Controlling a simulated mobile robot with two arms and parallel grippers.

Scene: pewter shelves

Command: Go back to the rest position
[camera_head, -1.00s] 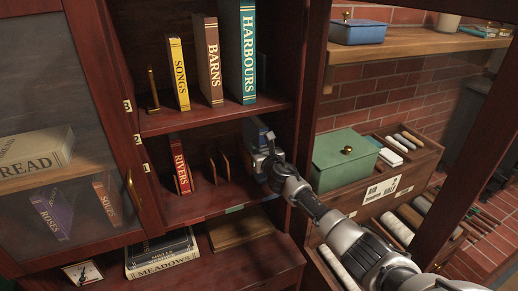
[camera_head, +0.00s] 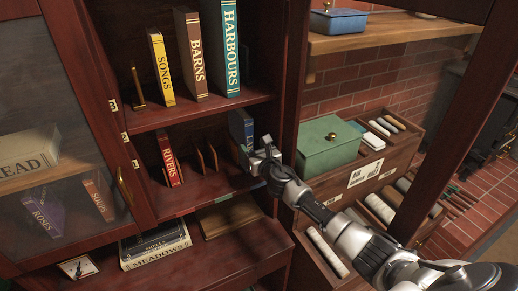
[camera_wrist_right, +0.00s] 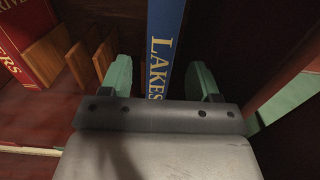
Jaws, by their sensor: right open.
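My right gripper (camera_head: 258,152) is open at the right end of the cabinet's lower shelf (camera_head: 190,199). It is just in front of a blue book (camera_head: 240,127) that stands upright against the cabinet's right side. In the right wrist view the blue book (camera_wrist_right: 164,45), lettered LAKES, shows between the two green-padded fingers (camera_wrist_right: 163,80), with a gap on each side. How deep the fingers reach along the book is hard to tell. My left gripper is not in view.
Left of the gripper stand wooden dividers (camera_head: 207,158) and the red RIVERS book (camera_head: 170,161). The cabinet's right upright (camera_head: 291,85) is close to my right arm. A green box (camera_head: 328,147) sits beyond it. A glass door (camera_head: 60,120) stands at left.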

